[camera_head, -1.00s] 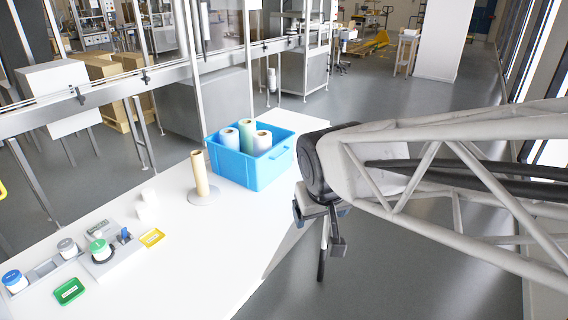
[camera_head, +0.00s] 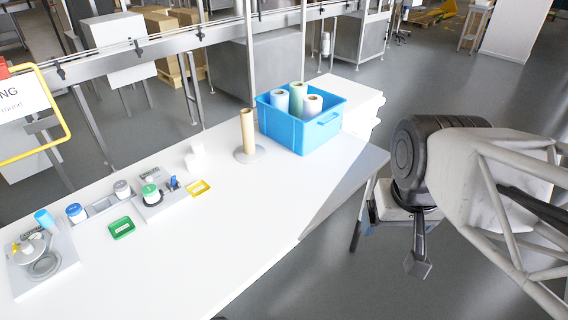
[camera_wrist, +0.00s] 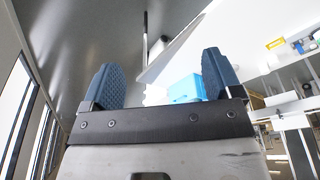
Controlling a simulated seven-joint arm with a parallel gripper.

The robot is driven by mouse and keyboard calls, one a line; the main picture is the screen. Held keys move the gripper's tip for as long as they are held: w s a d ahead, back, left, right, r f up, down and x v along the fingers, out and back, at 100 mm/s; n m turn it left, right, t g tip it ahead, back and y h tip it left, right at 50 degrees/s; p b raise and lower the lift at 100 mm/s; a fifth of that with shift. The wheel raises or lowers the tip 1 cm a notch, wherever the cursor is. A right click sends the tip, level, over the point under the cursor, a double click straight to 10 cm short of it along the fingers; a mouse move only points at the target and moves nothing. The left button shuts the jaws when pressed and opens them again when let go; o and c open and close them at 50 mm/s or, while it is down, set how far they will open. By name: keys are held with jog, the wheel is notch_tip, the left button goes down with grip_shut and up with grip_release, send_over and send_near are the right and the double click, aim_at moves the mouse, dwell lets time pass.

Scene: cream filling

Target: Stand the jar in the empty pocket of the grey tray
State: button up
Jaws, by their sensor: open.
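The grey tray (camera_head: 101,206) lies on the left part of the white table. A jar with a blue lid (camera_head: 76,213) stands at its left end and a jar with a grey lid (camera_head: 122,189) at its right end. The pocket between them looks empty. A jar with a green lid (camera_head: 150,193) stands on a grey device (camera_head: 163,204) just right of the tray. My gripper (camera_head: 392,240) hangs beyond the table's right edge, far from the jars. In the wrist view its two blue fingers (camera_wrist: 160,82) are wide apart with nothing between them.
A blue crate (camera_head: 288,132) with rolls and a tan roll on a spindle (camera_head: 248,135) stand at the back. A green tray (camera_head: 122,228) and a yellow tray (camera_head: 199,188) lie near the device. A grey machine (camera_head: 62,252) is at far left. The front middle of the table is clear.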

jog(key=shift+w, duration=0.15)
jog(key=w+a+r+n+g, duration=0.1)
jog(key=w+a+n, duration=0.2)
jog(key=w+a, duration=0.75)
jog(key=w+a+r+n, duration=0.1)
jog(key=w+a+n, duration=0.2)
jog(key=w+a, duration=0.75)
jog(key=n+g, duration=0.2)
jog(key=n, duration=0.6)
send_over(150, 188)
jog(key=f, duration=2.4)
jog(key=shift+d, duration=0.2)
jog(key=shift+s+a+f, duration=0.1)
jog(key=shift+a+f, duration=0.05)
jog(key=shift+a, duration=0.15)
jog(key=shift+f, duration=0.15)
jog(key=shift+f, duration=1.15)
